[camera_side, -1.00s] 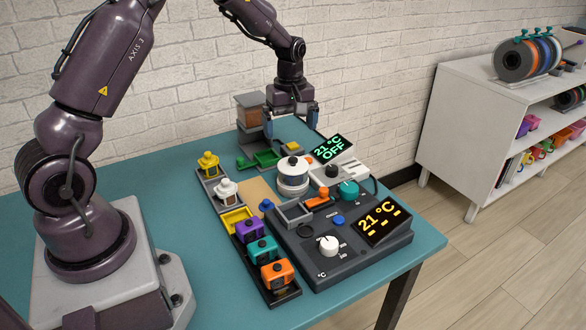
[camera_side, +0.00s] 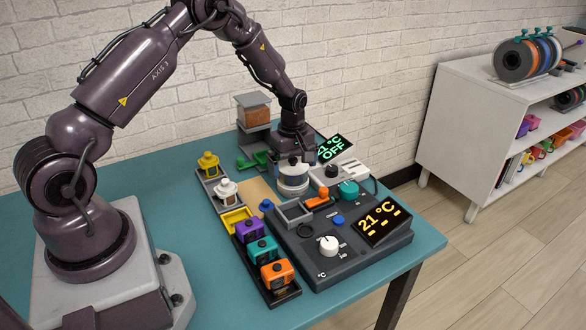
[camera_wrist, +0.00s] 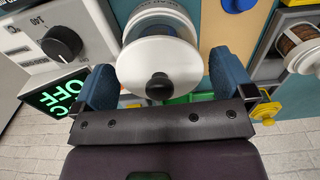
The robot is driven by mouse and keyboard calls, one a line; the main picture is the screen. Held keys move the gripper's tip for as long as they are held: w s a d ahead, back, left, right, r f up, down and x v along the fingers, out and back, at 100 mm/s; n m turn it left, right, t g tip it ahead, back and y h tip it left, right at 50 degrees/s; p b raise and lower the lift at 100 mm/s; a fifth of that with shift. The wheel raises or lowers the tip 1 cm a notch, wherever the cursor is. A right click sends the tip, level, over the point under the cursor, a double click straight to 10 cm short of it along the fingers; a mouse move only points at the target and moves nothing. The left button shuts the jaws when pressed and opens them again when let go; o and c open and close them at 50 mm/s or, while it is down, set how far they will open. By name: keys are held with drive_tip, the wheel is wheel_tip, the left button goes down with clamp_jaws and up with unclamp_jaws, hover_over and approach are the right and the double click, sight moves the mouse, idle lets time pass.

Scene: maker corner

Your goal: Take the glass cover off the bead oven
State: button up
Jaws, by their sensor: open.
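The bead oven's glass cover is a round, pale lid with a dark knob, on top of the white round oven part (camera_side: 293,183). In the wrist view the cover (camera_wrist: 150,58) lies below, its black knob (camera_wrist: 160,87) between the fingers. My gripper (camera_side: 297,158) is low over the far side of the cover, partly hiding it in the side view. In the wrist view my gripper (camera_wrist: 165,86) is open, its blue fingers on either side of the knob and apart from it. The green display (camera_side: 334,148) reads 21 °C OFF.
Close by are a white control box with a black knob (camera_side: 331,171), a dark hot plate unit (camera_side: 310,250), and a green scoop (camera_side: 252,161). Yellow and white lidded jars (camera_side: 208,164) stand left. A bead hopper (camera_side: 253,112) stands behind.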

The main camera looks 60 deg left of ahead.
drive_tip(key=shift+f, duration=0.85)
drive_tip(key=shift+c, duration=0.5)
drive_tip(key=c, duration=0.7)
drive_tip(key=shift+r, duration=0.15)
